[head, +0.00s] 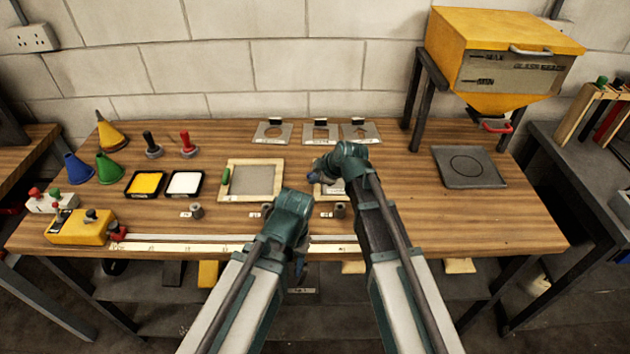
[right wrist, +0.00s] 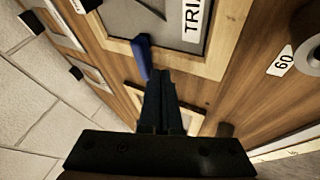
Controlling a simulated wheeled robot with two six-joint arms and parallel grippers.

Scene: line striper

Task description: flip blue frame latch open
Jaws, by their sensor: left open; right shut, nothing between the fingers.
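The blue latch (right wrist: 143,58) shows in the right wrist view as a small blue bar at the wooden edge of a frame (right wrist: 195,62) with a grey panel and a lettered label. My right gripper (right wrist: 157,76) is shut and empty, its fingertips right at the near end of the latch; I cannot tell whether they touch. In the head view my right gripper (head: 318,174) is over the left side of this frame (head: 330,190), and my arm hides most of it. My left gripper (head: 299,278) is open and hangs low at the table's front edge, partly hidden by its arm.
A second frame with a green latch (head: 226,176) lies left of the blue one. Metal stencil plates (head: 272,132) lie behind. A dark plate (head: 468,167) lies at the right, with clear tabletop before it.

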